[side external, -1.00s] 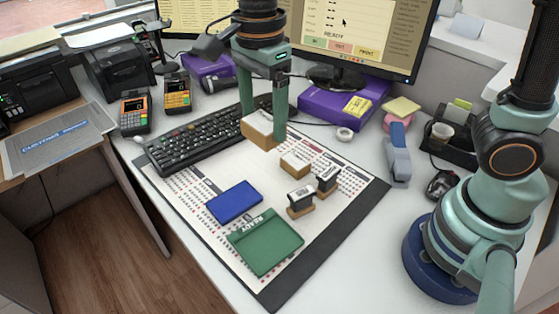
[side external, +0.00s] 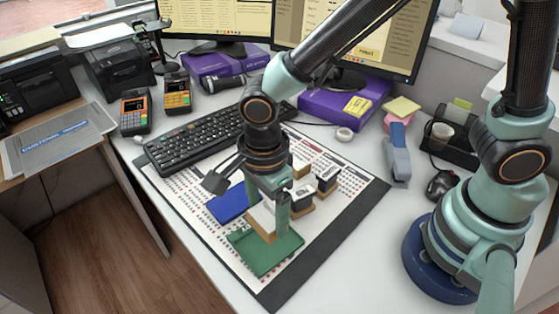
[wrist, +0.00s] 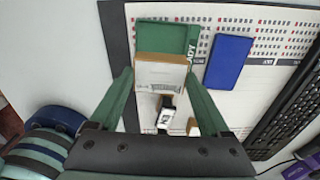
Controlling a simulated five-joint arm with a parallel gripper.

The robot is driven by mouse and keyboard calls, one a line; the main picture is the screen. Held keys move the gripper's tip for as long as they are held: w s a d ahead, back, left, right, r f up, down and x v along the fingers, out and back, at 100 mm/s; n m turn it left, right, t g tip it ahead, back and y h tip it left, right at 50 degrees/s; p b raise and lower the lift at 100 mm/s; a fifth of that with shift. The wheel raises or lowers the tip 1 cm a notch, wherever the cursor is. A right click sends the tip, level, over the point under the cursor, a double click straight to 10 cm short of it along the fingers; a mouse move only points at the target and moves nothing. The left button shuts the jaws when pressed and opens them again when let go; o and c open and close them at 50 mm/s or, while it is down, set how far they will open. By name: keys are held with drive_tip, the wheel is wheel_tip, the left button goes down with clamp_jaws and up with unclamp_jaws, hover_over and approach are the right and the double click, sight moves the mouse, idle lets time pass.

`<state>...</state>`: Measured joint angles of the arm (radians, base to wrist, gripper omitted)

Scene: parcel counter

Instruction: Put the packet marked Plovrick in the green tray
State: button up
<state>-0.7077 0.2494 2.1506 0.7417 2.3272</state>
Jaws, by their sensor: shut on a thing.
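My gripper (side external: 268,212) is shut on a brown cardboard packet (side external: 262,222) with a white top. In the side view the packet is over the green tray (side external: 287,248); whether it touches the tray I cannot tell. In the wrist view the packet (wrist: 160,74) sits between my two fingers (wrist: 160,85) and covers the near part of the green tray (wrist: 165,37). Its printed label is too small to read surely. The tray's READY lettering is partly hidden by the packet.
A blue tray (side external: 226,203) lies next to the green one. Two stamps (side external: 302,199) (side external: 327,180) and another brown packet (side external: 300,169) stand on the mat to the right and behind. A keyboard (side external: 200,142) lies beyond. The mat's dark front border (side external: 300,285) is clear.

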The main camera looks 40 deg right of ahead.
sight(268, 231)
drive_tip(key=shift+f, duration=3.1)
drive_tip(key=o, duration=1.3)
drive_tip(key=shift+f, duration=0.15)
